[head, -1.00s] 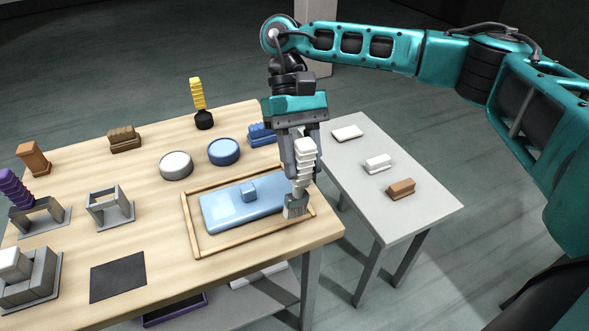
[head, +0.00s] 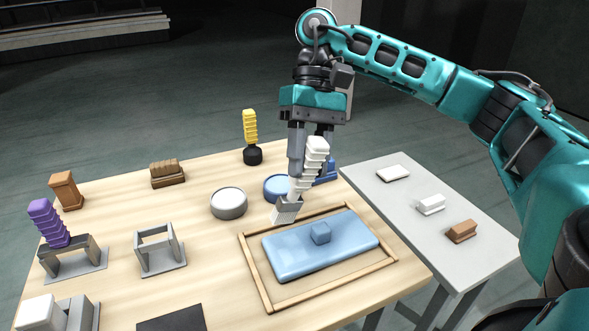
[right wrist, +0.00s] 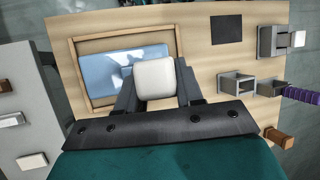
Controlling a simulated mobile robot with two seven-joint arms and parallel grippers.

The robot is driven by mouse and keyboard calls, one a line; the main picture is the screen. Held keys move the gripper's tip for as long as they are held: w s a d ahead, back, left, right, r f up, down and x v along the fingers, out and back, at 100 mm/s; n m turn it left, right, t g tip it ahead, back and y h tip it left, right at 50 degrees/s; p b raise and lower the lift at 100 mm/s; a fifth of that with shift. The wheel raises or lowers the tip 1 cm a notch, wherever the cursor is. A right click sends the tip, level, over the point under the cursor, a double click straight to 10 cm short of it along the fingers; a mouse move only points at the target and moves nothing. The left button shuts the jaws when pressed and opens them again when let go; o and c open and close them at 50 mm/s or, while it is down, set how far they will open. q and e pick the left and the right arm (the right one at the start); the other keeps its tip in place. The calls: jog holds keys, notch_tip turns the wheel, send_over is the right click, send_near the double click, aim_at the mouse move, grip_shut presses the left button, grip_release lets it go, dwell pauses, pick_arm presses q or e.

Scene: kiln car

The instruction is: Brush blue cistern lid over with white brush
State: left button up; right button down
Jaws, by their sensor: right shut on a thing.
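The blue cistern lid (head: 290,255) lies flat inside a wooden frame (head: 262,288), with its small blue knob (head: 321,232) on top. It also shows in the right wrist view (right wrist: 108,80), with pale patches on it that may be glare. My right gripper (head: 308,172) is shut on the white brush (head: 316,150), holding it handle up, bristles down and tilted to the left. The bristles appear at the frame's far left side, off the lid in the head view; their height is unclear. In the right wrist view the white handle end (right wrist: 156,78) hides part of the lid. My left gripper is out of view.
A grey round tub (head: 228,204), a blue round tub (head: 277,187) and a yellow-handled brush (head: 250,130) stand beyond the frame. Grey stands (head: 160,252) are at the left. A grey side table (head: 425,222) on the right holds small blocks.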

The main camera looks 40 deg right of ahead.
aim_at(306, 190)
jog(key=shift+w, duration=0.15)
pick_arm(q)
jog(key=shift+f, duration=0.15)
pick_arm(e)
jog(key=shift+f+b, duration=0.3)
jog(key=shift+b, duration=0.25)
notch_tip(306, 190, down, 4)
jog(key=b, duration=0.3)
jog(key=shift+r, duration=0.25)
jog(key=shift+f+b, duration=0.5)
jog(key=shift+b, duration=0.15)
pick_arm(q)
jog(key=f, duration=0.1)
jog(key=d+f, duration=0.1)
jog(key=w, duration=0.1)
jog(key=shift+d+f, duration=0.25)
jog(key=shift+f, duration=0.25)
